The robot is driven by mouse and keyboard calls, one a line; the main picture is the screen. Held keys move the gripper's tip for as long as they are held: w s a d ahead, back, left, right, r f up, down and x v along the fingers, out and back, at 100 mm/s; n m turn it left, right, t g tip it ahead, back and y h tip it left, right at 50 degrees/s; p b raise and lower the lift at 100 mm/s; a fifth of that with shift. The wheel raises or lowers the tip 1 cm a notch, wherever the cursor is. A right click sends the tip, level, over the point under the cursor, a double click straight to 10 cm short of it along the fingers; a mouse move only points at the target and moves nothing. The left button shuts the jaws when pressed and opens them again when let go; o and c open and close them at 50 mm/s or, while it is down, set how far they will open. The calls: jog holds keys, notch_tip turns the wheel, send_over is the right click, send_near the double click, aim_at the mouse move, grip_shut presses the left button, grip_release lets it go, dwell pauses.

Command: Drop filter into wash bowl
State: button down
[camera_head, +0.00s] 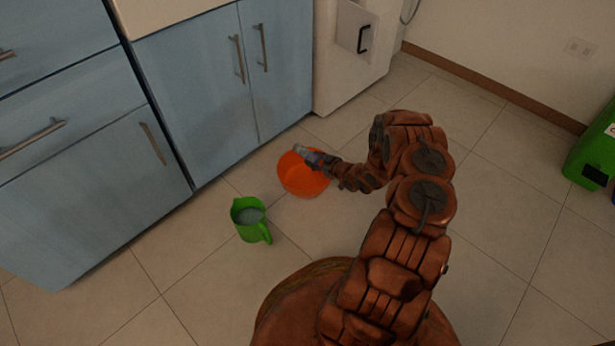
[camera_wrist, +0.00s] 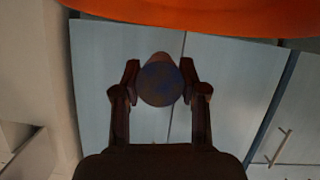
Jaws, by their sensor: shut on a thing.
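An orange bowl (camera_head: 303,178) sits on the tiled floor in front of the blue cabinets. It also shows as an orange band along the top of the wrist view (camera_wrist: 200,14). My gripper (camera_head: 318,160) is over the bowl's upper right part in the head view. It is shut on a small dark, round-ended thing (camera_wrist: 159,80), which looks like the filter. In the head view the held thing (camera_head: 306,153) looks greyish and lies over the bowl's far rim area. I cannot tell its exact height above the bowl.
A green jug (camera_head: 249,219) with greyish contents stands on the floor left of my arm. Blue cabinets (camera_head: 200,95) and a white cabinet (camera_head: 350,60) stand behind the bowl. A green bin (camera_head: 594,150) is at the far right.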

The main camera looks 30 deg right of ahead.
jog(key=c, duration=0.6)
grip_release()
jog(key=shift+o, duration=0.2)
jog(key=v, duration=1.2)
